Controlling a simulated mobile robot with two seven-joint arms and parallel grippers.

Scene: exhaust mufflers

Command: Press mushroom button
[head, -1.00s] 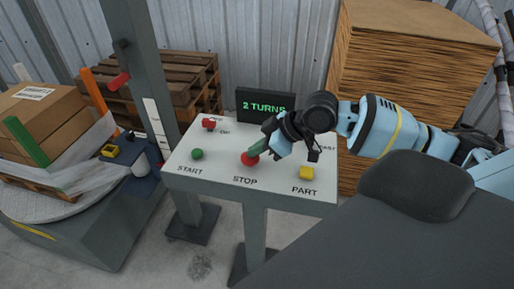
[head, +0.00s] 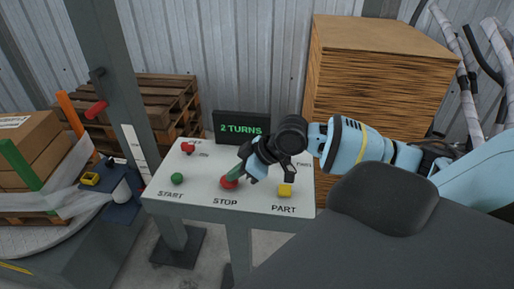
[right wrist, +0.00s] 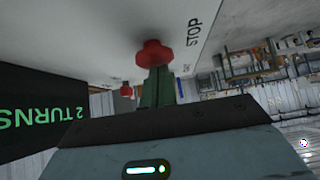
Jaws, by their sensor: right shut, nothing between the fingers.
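The red mushroom button (head: 229,183) stands above the STOP label on the white panel (head: 190,205). My right gripper (head: 236,175) is shut and empty, with its green fingertips right at the button. In the right wrist view the red button (right wrist: 153,52) sits directly in front of the closed green fingers (right wrist: 155,90). The tips look to be touching it or nearly so; I cannot tell whether it is pushed in. My left gripper is not in view.
A green START button (head: 177,179) is to the left and a yellow PART button (head: 285,190) to the right. A red switch (head: 188,148) is behind. A black display (head: 241,128) reads "2 TURNS". A wrapped pallet load (head: 30,160) stands at left, a wooden stack (head: 375,90) behind my arm.

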